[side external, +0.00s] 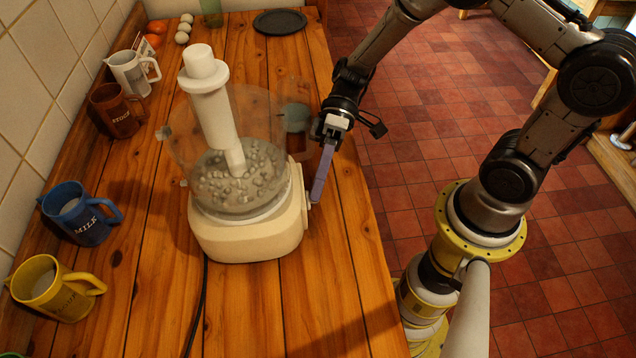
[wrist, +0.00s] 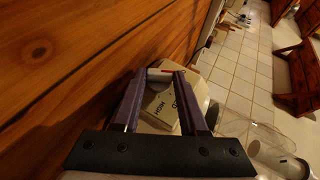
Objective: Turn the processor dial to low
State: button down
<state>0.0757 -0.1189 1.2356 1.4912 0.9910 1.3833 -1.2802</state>
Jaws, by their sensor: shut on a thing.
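The cream food processor (side external: 250,232) stands on the wooden counter with a clear bowl of greyish lumps and a white pusher on top. My gripper (side external: 314,198) reaches down to the right side of its base, its purple fingers at the dial. The fingers hide part of the panel, and the dial's exact setting cannot be told.
Blue (side external: 82,212), yellow (side external: 56,288), brown (side external: 116,110) and white (side external: 132,72) mugs line the tiled wall at left. A black cord (side external: 198,305) runs forward from the processor. A dark round plate (side external: 280,21) lies at the back. The counter's front right is clear.

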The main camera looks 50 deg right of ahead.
jog(key=shift+d+f+g+y, duration=0.1)
jog(key=shift+g+y, duration=0.2)
jog(key=shift+y, duration=0.2)
jog(key=shift+c, duration=2.2)
grip_release()
